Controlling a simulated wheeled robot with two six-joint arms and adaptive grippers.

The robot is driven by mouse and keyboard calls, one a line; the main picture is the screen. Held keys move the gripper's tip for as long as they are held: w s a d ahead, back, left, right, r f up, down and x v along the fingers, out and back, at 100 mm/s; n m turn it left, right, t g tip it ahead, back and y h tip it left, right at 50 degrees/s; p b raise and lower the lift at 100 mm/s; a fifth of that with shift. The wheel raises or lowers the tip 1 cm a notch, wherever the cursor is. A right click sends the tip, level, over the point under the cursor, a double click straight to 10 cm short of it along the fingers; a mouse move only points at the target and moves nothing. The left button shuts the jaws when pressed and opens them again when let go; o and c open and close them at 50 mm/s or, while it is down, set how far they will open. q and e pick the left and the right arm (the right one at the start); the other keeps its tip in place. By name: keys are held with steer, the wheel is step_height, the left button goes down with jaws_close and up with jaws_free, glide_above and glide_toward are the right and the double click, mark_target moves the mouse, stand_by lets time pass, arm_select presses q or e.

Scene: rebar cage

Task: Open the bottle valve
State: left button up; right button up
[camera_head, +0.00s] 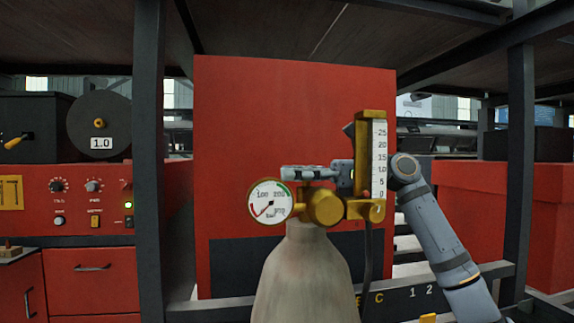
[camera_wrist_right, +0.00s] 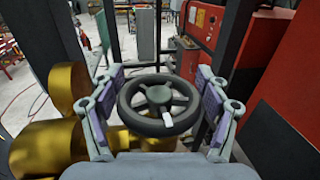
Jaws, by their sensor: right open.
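A pale gas bottle (camera_head: 303,280) stands upright at the centre of the head view. Its brass regulator (camera_head: 323,207) carries a round white pressure gauge (camera_head: 270,201) and an upright flowmeter scale (camera_head: 378,158). The dark round valve handwheel (camera_wrist_right: 158,103) shows in the wrist view, with a white mark on its lower part. My right gripper (camera_head: 302,173) is level just above the brass fittings, coming from the right behind the flowmeter. In the wrist view its open fingers (camera_wrist_right: 160,75) stand on either side of the handwheel; contact cannot be told. My left gripper is out of view.
A red cabinet (camera_head: 295,90) stands behind the bottle. A dark steel post (camera_head: 148,200) rises at left, and another (camera_head: 518,170) at right. A dark hose (camera_head: 367,260) hangs from the regulator. A red welding unit (camera_head: 75,212) is at far left.

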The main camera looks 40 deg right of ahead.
steer(key=shift+w+a, duration=0.3)
steer(key=shift+a, duration=0.15)
steer(key=shift+c, duration=0.5)
steer(key=c, duration=0.9)
steer(key=shift+c, duration=0.5)
steer(key=shift+w+a, duration=0.1)
steer(key=shift+w, duration=0.05)
steer(key=shift+c, duration=0.9)
